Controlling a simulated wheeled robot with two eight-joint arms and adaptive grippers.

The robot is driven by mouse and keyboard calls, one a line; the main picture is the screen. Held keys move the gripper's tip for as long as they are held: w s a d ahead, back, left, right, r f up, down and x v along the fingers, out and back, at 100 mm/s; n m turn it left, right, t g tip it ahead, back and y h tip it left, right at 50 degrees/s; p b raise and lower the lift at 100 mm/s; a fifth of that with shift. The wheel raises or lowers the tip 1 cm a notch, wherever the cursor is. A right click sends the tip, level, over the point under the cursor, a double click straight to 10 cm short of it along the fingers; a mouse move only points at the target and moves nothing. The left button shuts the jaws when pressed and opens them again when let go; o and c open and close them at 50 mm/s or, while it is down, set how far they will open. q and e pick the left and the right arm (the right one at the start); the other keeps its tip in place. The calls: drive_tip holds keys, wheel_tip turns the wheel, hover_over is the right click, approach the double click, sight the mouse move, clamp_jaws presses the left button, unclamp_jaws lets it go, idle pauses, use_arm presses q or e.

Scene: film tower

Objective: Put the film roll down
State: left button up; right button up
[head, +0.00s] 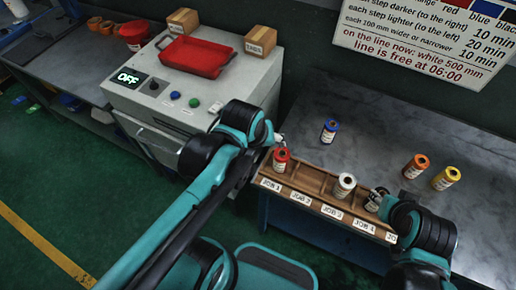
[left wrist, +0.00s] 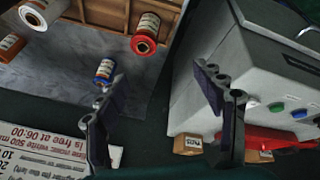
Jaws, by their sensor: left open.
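A wooden rack (head: 318,200) with job labels stands at the table's near edge. A red film roll (head: 281,160) stands in its left end; it also shows in the left wrist view (left wrist: 146,30). A white roll (head: 344,186) stands further right in the rack, with an empty stretch between them. A dark roll (head: 375,199) is at the rack's right part, partly hidden by my right gripper (head: 384,203). I cannot tell whether that gripper holds it. My left gripper (left wrist: 163,95) is open and empty, close to the red roll in the head view.
A blue roll (head: 329,131), an orange roll (head: 415,166) and a yellow roll (head: 446,178) stand on the grey table (head: 380,140). A grey machine (head: 190,110) reading OFF stands left, with a red tray (head: 194,57) and cardboard boxes (head: 261,41) on top.

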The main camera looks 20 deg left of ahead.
use_arm(q)
drive_tip(key=s+m+t, duration=0.1)
drive_tip(key=m, duration=0.1)
drive_tip(key=s+a+m+t, duration=0.1)
drive_tip(key=m, duration=0.2)
drive_tip(key=shift+s, duration=0.25)
drive_tip(key=shift+f+b, duration=0.35)
drive_tip(key=shift+f, duration=0.1)
